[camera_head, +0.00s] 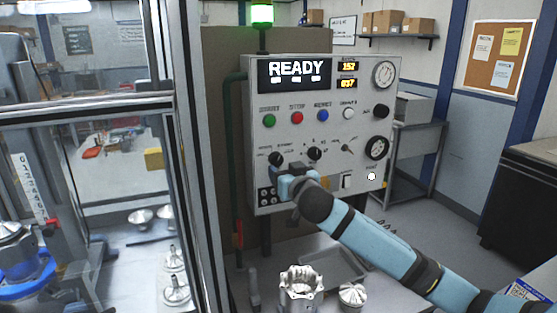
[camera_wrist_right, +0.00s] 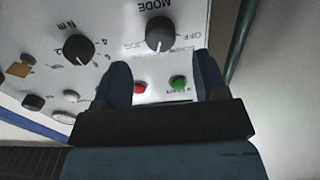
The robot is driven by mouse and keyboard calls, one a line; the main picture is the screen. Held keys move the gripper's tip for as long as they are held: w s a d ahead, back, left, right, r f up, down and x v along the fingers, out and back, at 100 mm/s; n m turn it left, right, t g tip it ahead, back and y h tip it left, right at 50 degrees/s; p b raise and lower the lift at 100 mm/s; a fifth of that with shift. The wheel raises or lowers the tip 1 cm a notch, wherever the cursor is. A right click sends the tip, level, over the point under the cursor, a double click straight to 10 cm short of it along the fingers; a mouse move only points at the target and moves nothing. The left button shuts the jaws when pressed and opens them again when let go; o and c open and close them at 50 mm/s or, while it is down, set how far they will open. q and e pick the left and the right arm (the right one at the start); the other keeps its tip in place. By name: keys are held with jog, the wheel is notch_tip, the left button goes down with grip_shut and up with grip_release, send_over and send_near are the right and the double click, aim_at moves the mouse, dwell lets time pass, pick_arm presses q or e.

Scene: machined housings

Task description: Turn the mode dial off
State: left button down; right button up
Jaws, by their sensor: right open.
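The mode dial (camera_head: 276,158) is a dark round knob at the lower left of the grey control panel (camera_head: 340,190). In the right wrist view the mode dial (camera_wrist_right: 160,33) appears upside down under the word MODE, with an OFF label to its right. My right gripper (camera_head: 282,168) is close to the panel just below the dial in the head view. In the wrist view its two dark fingers (camera_wrist_right: 162,70) are spread, with nothing between them, and the dial lies beyond their tips. My left gripper is not in view.
Another dark dial (camera_head: 315,153) sits right of the mode dial. Green (camera_head: 269,121), red (camera_head: 297,118) and blue (camera_head: 323,116) buttons are above. The display (camera_head: 297,72) reads READY. A metal housing (camera_head: 300,288) and a tray (camera_head: 330,268) are on the table below.

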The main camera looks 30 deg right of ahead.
aim_at(278, 162)
jog(key=p+x, duration=0.1)
jog(key=x, duration=0.4)
jog(key=shift+w, duration=0.45)
jog(key=shift+c, duration=0.7)
jog(key=c, duration=0.8)
